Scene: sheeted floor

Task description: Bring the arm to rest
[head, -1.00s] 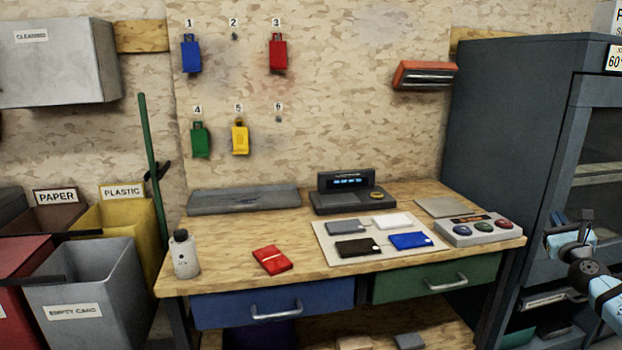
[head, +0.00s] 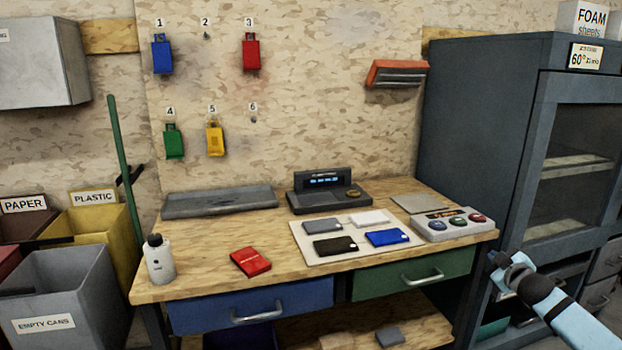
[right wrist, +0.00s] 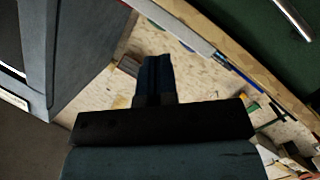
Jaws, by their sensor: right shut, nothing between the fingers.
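My right arm (head: 560,315) comes in from the lower right in the head view. Its gripper (head: 497,259) is in front of the dark cabinet, just right of the workbench's green drawer. In the right wrist view the gripper's fingers (right wrist: 154,78) are together with nothing between them. The gripper is apart from the bench and holds nothing. My left gripper is not in view.
The workbench (head: 215,235) carries a red case (head: 250,262), a white bottle (head: 159,259), a pale mat (head: 330,254) with several cases, and a button box (head: 455,226). The dark cabinet (head: 475,110) stands right. Bins (head: 65,290) stand left.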

